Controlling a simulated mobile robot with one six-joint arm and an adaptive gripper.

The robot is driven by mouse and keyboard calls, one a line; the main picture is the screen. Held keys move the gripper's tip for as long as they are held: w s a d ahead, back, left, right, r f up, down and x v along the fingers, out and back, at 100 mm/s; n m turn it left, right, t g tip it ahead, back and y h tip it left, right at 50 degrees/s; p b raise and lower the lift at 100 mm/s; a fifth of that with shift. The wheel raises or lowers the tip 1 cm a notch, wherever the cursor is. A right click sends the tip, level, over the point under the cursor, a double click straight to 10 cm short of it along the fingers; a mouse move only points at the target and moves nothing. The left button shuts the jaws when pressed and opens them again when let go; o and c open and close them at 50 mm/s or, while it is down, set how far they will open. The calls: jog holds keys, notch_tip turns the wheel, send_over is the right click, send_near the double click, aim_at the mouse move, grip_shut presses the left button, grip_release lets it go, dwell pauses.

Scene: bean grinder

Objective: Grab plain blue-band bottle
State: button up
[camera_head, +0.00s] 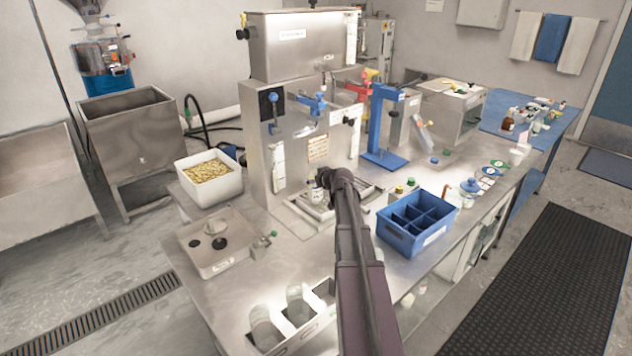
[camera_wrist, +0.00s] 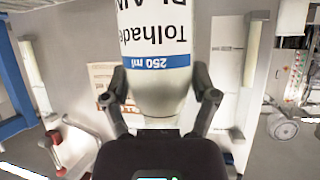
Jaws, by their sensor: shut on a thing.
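The plain blue-band bottle (camera_wrist: 153,25) is white with dark lettering that reads upside down in the wrist view, and a blue band marked 250 ml. My gripper (camera_wrist: 160,88) is shut on it, one finger on each side of its body. The bottle's top end is cut off by the frame edge. In the head view my gripper (camera_head: 324,180) is at the front of the steel machine, and a small part of the bottle (camera_head: 314,193) shows beside it; my arm hides some of this area.
The steel machine (camera_head: 285,95) stands close behind my gripper. A blue divided crate (camera_head: 418,243) sits on the counter to the right, and a blue stand (camera_head: 383,160) is behind it. A white bin of yellowish pieces (camera_head: 190,187) stands left. Clear jars (camera_head: 298,305) sit at the front edge.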

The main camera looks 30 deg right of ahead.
aim_at(315, 171)
jog(key=shift+r+p, duration=1.45)
jog(key=shift+r, duration=0.1)
jog(key=s+d+r+p, duration=0.1)
jog(key=s+d, duration=0.1)
jog(key=s, duration=0.5)
jog(key=s+d, duration=0.3)
jog(key=s, duration=0.5)
jog(key=shift+d+r+p, duration=0.2)
jog(key=shift+r+p, duration=0.15)
